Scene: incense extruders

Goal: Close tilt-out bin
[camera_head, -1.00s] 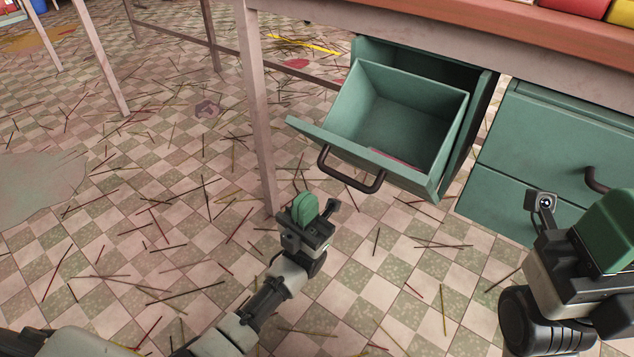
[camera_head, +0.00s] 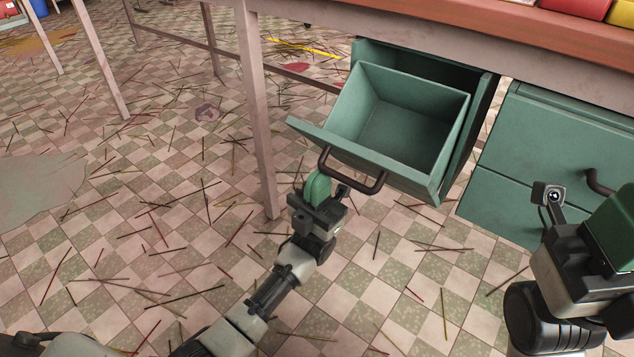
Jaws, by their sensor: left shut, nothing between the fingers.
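The tilt-out bin (camera_head: 400,125) is a green box hung under the table. It is tilted open toward me, and its inside looks empty. Its dark curved handle (camera_head: 352,180) is on the front panel. My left gripper (camera_head: 317,184) has green fingers that are shut and empty. It is just below and left of the handle, close to the front panel; I cannot tell whether it touches. My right gripper (camera_head: 612,228) is at the right edge, partly cut off, and its fingertips are not clear.
A wooden table (camera_head: 460,42) stands above the bin, with a leg (camera_head: 257,120) left of it. A green cabinet (camera_head: 560,150) with a closed front and handle is at the right. Thin sticks lie scattered over the checkered floor (camera_head: 150,240).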

